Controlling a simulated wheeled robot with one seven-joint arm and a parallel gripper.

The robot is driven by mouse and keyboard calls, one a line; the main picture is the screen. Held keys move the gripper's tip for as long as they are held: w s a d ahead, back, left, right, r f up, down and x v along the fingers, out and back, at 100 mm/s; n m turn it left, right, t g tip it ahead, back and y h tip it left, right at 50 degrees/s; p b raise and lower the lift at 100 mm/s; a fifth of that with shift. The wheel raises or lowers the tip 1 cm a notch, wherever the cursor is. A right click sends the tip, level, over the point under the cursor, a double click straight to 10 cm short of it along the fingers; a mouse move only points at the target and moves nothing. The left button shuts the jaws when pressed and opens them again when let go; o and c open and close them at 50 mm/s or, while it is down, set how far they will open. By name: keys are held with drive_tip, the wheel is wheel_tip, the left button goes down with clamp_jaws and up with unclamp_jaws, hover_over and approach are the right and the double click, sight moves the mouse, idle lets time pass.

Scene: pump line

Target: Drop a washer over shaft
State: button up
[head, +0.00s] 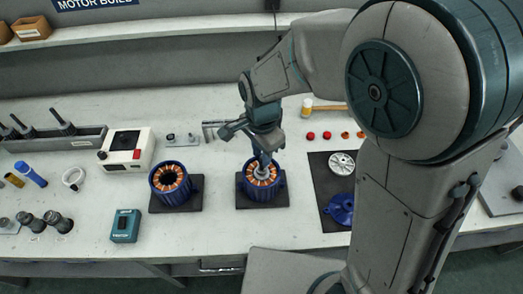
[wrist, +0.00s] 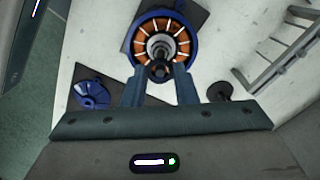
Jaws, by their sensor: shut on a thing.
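A blue motor housing (head: 262,193) with copper windings stands on a dark plate (head: 283,203) near the table's middle. In the wrist view the housing (wrist: 133,38) lies just beyond my fingertips, with a metal shaft (wrist: 160,46) at its centre. My gripper (head: 262,163) points down over this motor. In the wrist view my gripper (wrist: 160,80) has its two fingers close around a small dark ring, seemingly the washer (wrist: 159,70). The ring appears near the shaft's end. I cannot tell whether it is around the shaft or above it.
A second wound motor (head: 171,184) stands on its own plate to the left. A blue end cap (head: 340,209) and a pale disc (head: 342,163) lie on a dark mat at right. A teal box (head: 125,226) stands front left. Small red caps (head: 311,136) lie behind.

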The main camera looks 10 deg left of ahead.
drive_tip(key=shift+f+b, duration=0.7)
drive_tip(key=shift+f, duration=0.35)
drive_tip(key=o, duration=1.1)
wheel_tip(320, 180, up, 5)
drive_tip(key=p, duration=0.4)
drive_tip(key=shift+r, duration=0.1)
